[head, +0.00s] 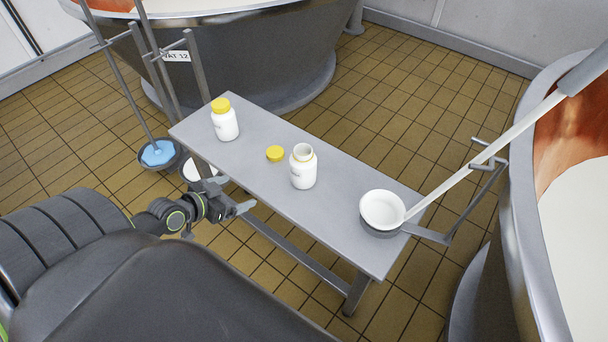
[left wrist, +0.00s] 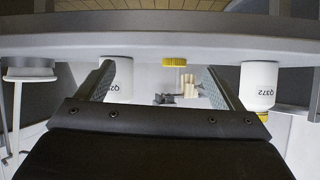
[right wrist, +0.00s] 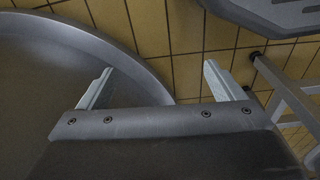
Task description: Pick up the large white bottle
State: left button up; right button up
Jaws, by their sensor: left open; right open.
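Two white bottles stand upright on a grey bench (head: 335,212). The capped bottle (head: 225,122) has a yellow lid and is at the far left; the uncapped bottle (head: 303,170) is near the middle. I cannot tell which is larger. A loose yellow cap (head: 275,153) lies between them. My left gripper (head: 236,210) is open and empty off the bench's near edge. The left wrist view (left wrist: 160,75) is upside down: the uncapped bottle (left wrist: 119,82) is beside the left finger, the capped bottle (left wrist: 259,85) right of the right finger. My right gripper (right wrist: 158,78) is open and empty.
Copper vats (head: 240,55) stand behind and at right (head: 520,230). My right gripper is over a round metal surface and tiled floor.

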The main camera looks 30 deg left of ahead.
aim_at(293, 176)
pick_arm(q)
jog(key=w+d+r+m+h+b, duration=0.1)
jog(key=d+r+m+h+b, duration=0.15)
jog(key=d+r, duration=0.35)
jog(key=shift+n+t+h, duration=0.25)
jog(key=shift+t+h, duration=0.1)
jog(key=shift+t, duration=0.05)
jog(key=x, duration=1.1)
jog(key=shift+s+d+f, duration=0.15)
jog(key=shift+s+f, duration=0.05)
jog(key=shift+f, duration=0.1)
jog(key=x, duration=0.5)
jog(key=shift+w+a, duration=0.25)
jog(key=shift+a, duration=0.05)
jog(key=shift+w+d+f+b, duration=0.2)
jog(key=shift+w+b, duration=0.1)
jog(key=shift+w, duration=0.1)
jog(key=c, duration=1.3)
pick_arm(e)
jog(key=r, duration=0.3)
jog(key=w+r, duration=0.1)
jog(key=shift+a+r, duration=0.2)
jog(key=shift+a, duration=0.2)
